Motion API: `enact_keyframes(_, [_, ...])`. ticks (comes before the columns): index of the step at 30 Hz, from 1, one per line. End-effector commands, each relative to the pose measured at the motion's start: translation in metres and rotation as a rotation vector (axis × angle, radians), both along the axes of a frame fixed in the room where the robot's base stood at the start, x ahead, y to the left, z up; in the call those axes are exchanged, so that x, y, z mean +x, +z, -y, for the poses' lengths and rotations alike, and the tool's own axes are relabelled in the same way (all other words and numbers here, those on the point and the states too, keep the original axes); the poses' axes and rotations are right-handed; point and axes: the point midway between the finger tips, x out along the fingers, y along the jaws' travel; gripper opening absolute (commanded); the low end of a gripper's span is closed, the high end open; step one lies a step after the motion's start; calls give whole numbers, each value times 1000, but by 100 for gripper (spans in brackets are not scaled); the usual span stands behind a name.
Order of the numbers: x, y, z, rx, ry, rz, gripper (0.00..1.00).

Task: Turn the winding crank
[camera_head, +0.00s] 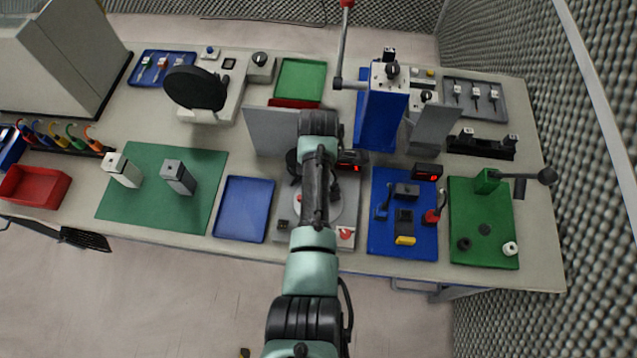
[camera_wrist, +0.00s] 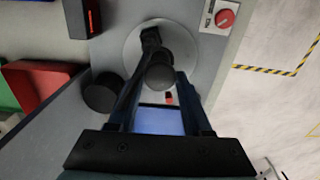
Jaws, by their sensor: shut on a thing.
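The winding crank shows in the wrist view as a dark arm (camera_wrist: 150,38) with a round dark knob (camera_wrist: 160,72) over a pale round disc (camera_wrist: 182,48). My gripper (camera_wrist: 162,80) has its two dark fingers on either side of the knob and is shut on it. In the head view, the disc (camera_head: 337,212) shows only in part on a grey station in the middle of the bench.
A red knob (camera_head: 345,233) sits on the station's front corner. A display with red digits (camera_head: 351,160) and a tall blue block (camera_head: 381,120) stand behind. A blue tray (camera_head: 244,209) lies left, and a blue mat (camera_head: 402,245) with small fixtures lies right.

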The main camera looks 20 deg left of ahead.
Motion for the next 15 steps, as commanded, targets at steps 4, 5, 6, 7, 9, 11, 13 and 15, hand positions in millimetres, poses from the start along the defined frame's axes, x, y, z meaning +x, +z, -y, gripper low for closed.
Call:
enact_keyframes(4, [2,2,-1,3,75,4,0])
enact_keyframes(5, [2,2,-1,3,90,4,0])
enact_keyframes(6, [2,2,-1,3,109,4,0])
enact_keyframes(7, [2,2,-1,3,124,4,0])
enact_keyframes(9, [2,2,-1,3,159,5,0])
enact_keyframes(11, [2,2,-1,3,189,5,0])
enact_keyframes(13, [2,2,-1,3,224,5,0])
enact_keyframes(15, [2,2,-1,3,260,5,0])
